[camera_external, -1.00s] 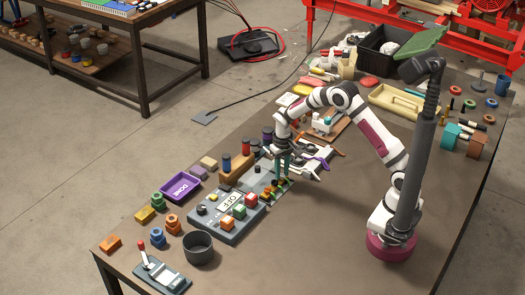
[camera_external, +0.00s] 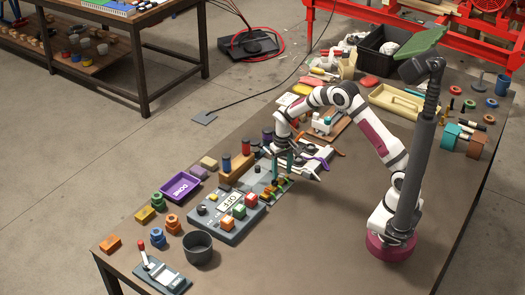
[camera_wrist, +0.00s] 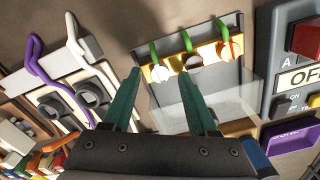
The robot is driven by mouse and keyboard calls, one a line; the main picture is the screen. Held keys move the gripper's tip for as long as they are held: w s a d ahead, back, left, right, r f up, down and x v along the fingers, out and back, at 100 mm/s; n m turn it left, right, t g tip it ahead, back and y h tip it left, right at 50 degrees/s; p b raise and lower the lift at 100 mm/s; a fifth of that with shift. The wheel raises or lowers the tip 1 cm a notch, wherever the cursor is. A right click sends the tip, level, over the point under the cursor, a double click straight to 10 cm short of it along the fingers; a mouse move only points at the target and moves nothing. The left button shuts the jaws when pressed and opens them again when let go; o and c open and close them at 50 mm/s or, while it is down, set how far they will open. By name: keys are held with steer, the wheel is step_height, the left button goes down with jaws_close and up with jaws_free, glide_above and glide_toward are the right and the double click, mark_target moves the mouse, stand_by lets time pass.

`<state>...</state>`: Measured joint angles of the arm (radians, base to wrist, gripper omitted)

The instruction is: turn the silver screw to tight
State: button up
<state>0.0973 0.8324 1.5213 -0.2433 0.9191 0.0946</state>
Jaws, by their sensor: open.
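A small terminal block with yellow housings shows in the wrist view, with a pale round screw head (camera_wrist: 160,73) at its left, a middle screw partly hidden by my right finger, and a whitish screw head with a red mark (camera_wrist: 237,46) at its right. I cannot tell for sure which one is the silver screw. A green wire (camera_wrist: 188,41) runs into each housing. My gripper (camera_wrist: 162,76) is open and empty, its green fingers on either side of the left screw in the picture. In the external view my gripper (camera_external: 283,169) is just above the terminal block (camera_external: 271,192).
A grey control panel with an OFF label (camera_external: 229,203) and coloured buttons stands beside the block. The purple DONE tray (camera_external: 180,187) lies beyond the panel. The near table middle is clear.

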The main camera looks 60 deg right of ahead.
mark_target(282, 176)
step_height(282, 176, up, 8)
steer(key=shift+f, duration=0.15)
stand_by(0.3)
steer(key=s+a+r, duration=0.4)
steer(key=s+r, duration=0.6)
steer(key=s, duration=0.4)
steer(key=s+a+y, duration=0.1)
steer(key=s+a, duration=0.1)
steer(key=s, duration=0.7)
steer(key=s+a, duration=0.2)
steer(key=s, duration=0.8)
steer(key=shift+r+m+y, duration=0.15)
steer(key=shift+m+y, duration=0.15)
steer(key=shift+y, duration=0.1)
